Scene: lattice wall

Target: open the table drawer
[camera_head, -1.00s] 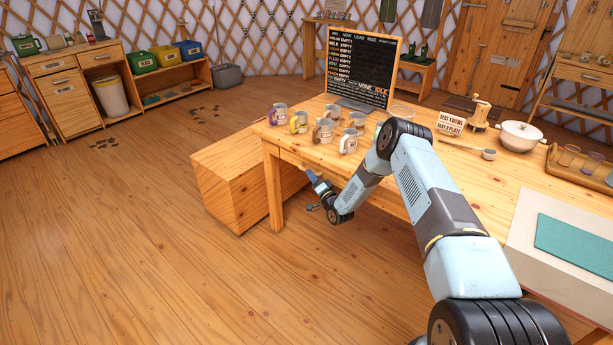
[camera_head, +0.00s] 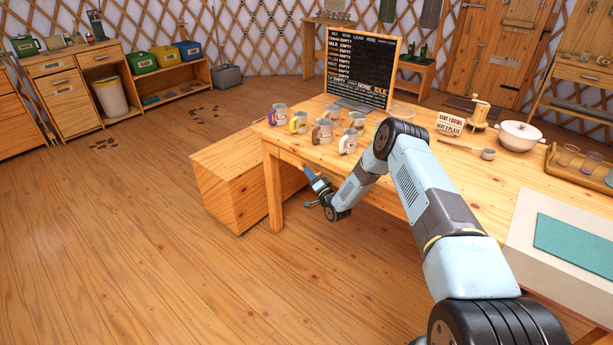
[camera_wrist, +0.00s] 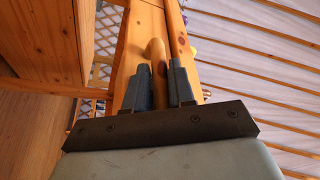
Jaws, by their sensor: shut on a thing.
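The wooden table (camera_head: 420,185) stands in the middle right of the head view. My gripper (camera_head: 308,172) is low at its front side, just right of the near left leg. In the wrist view my gripper (camera_wrist: 163,78) is shut on a rounded wooden drawer handle (camera_wrist: 157,52), which shows between the two grey fingers. A strip of wooden front (camera_wrist: 130,45) runs behind the handle. In the head view my arm hides most of the drawer front, and I cannot tell how far the drawer stands out.
Several mugs (camera_head: 322,131) stand on the table above my gripper, before a black board (camera_head: 362,66). A wooden box-like cabinet (camera_head: 232,187) stands just left of the table leg (camera_head: 274,190). The floor (camera_head: 120,250) at left is clear.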

